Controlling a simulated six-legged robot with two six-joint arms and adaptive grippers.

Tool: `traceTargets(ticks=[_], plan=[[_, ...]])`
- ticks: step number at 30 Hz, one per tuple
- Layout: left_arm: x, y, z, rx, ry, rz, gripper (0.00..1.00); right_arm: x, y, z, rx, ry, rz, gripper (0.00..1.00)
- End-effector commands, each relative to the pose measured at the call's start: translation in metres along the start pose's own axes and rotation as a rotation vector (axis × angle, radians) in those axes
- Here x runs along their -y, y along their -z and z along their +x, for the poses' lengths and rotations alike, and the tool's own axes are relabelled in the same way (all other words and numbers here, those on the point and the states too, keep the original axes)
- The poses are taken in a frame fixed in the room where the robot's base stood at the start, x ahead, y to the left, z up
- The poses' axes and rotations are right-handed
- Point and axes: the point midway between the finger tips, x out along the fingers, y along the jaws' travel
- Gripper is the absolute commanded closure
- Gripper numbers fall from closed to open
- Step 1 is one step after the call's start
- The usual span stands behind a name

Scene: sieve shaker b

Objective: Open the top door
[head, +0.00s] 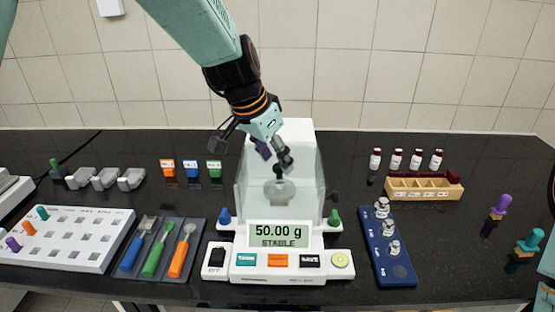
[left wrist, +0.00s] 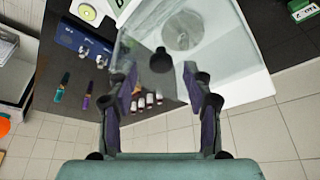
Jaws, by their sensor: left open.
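The balance (head: 280,265) stands in the middle of the black bench and reads "50.00 g STABLE". Its clear glass shield (head: 245,200) surrounds the round weighing pan (head: 280,192), which also shows through the glass in the left wrist view (left wrist: 183,32). A black knob (left wrist: 161,60) shows against the glass in the left wrist view, between the fingertips in the picture. Contact is not visible. My left gripper (head: 258,146) is open and empty above the shield, tilted down; its fingers show in the left wrist view (left wrist: 162,82). Whether the top door is shut is hard to tell through the glass. My right gripper is not in view.
A blue tray with steel weights (head: 388,250) and a wooden rack (head: 425,188) stand right of the balance. Left are a spatula tray (head: 195,250), a white peg board (head: 90,220) and small coloured containers (head: 191,168). Small vials (head: 396,160) stand behind the rack.

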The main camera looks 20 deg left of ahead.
Motion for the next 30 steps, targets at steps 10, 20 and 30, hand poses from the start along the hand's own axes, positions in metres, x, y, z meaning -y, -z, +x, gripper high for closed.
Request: traceTargets(ticks=[10, 20, 30], plan=[[0.001, 0.003, 0.019, -0.002, 0.001, 0.0, 0.49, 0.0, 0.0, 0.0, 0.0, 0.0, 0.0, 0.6], [0.002, 0.004, 0.019, -0.001, 0.0, 0.0, 0.66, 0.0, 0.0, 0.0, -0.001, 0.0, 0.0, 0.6], [0.002, 0.004, 0.019, -0.001, 0.0, 0.0, 0.94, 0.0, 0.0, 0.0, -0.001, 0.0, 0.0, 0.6]])
